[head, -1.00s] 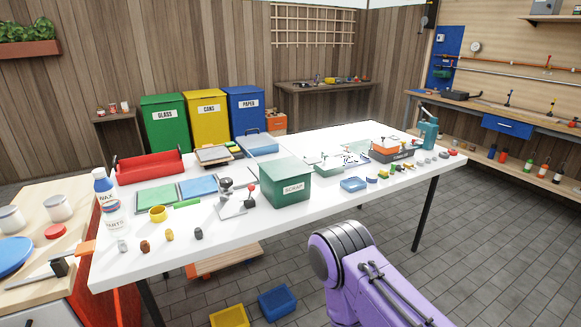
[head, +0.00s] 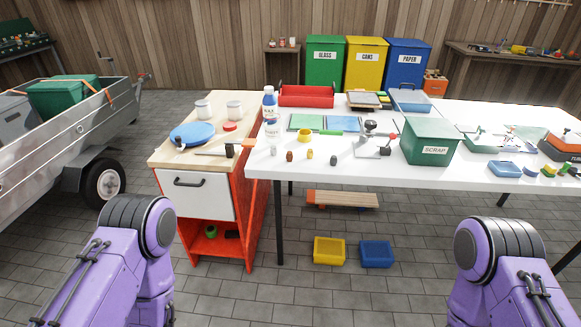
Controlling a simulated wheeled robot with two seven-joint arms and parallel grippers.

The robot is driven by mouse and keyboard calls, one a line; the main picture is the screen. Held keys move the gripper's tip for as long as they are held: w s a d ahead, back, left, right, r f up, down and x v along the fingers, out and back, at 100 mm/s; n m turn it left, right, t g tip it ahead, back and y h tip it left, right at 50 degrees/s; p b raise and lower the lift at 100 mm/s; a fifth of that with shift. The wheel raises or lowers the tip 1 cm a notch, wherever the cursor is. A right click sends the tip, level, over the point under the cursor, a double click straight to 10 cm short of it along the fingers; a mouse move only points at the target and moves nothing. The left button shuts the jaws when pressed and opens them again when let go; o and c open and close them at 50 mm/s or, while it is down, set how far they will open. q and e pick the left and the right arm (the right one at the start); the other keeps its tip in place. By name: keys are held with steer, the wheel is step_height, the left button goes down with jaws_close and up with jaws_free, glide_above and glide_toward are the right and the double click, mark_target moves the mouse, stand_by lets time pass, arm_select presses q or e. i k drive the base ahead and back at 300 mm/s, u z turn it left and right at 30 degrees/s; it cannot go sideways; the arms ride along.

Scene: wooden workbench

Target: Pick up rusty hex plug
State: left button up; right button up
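The rusty hex plug (head: 290,156) is a small brown piece standing near the front edge of the white table, left of centre in the head view. It is in a loose row with a pale grey piece (head: 273,151) on its left, and a brass-coloured piece (head: 310,154) and a dark grey piece (head: 334,160) on its right. Nothing touches it. Purple links of both my arms show at the lower left and lower right, well short of the table. Neither gripper is in view.
A green scrap bin (head: 430,142), a red tray (head: 306,97) and a wax bottle (head: 270,103) stand on the white table (head: 375,179). A wooden-topped cabinet (head: 197,194) adjoins its left end. Yellow (head: 329,251) and blue (head: 376,254) bins lie on the floor below.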

mark_target(289, 156)
steer(key=u, duration=0.6)
steer(key=k, duration=0.15)
steer(key=z, duration=1.3)
steer(key=i, duration=0.85)
steer(key=u, duration=0.7)
